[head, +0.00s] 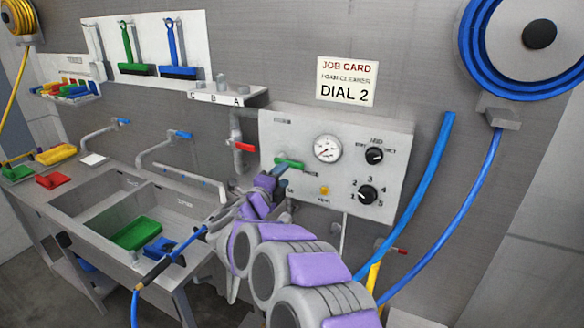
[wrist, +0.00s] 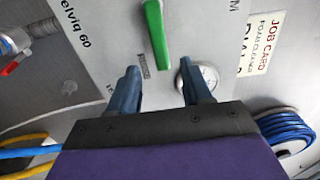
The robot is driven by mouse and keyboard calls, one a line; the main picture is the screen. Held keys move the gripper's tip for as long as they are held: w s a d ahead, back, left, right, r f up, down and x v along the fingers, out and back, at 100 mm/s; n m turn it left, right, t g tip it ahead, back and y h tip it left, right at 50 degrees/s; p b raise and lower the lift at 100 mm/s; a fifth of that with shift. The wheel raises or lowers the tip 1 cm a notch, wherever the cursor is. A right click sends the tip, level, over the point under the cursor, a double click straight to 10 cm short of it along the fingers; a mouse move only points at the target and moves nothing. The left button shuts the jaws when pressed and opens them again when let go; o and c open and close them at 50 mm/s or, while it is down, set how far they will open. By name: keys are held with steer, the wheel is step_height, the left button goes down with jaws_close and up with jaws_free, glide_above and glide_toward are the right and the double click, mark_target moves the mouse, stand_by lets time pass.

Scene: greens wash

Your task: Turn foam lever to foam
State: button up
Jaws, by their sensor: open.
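The green lever (head: 290,163) is on the grey control panel (head: 400,150), left of the round gauge. In the head view it lies roughly level. In the wrist view the green lever (wrist: 156,35) stands beyond the fingertips, roughly in line with the gap between them. My gripper (head: 281,173) is just in front of and below the lever in the head view. In the wrist view my gripper (wrist: 159,68) is open, with nothing between its fingers. The lever's small labels are too blurred to read, and I cannot tell its marked setting.
The gauge (head: 327,149), two black knobs (head: 368,195) and an orange button (head: 324,190) sit close by on the panel. A red-handled valve (head: 244,146) is to its left. Blue hose (head: 415,190) hangs to the right. The sink (head: 140,215) is at left.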

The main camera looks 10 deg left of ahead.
mark_target(292, 167)
steer(key=x, duration=0.7)
steer(key=shift+w+a+f, duration=0.15)
steer(key=shift+w+a, duration=0.1)
steer(key=shift+w+d, duration=0.35)
steer(key=shift+d, duration=0.1)
steer(key=shift+c, duration=0.2)
steer(key=shift+a, duration=0.25)
steer(key=c, duration=0.4)
steer(key=shift+d+f, duration=0.1)
jaws_close()
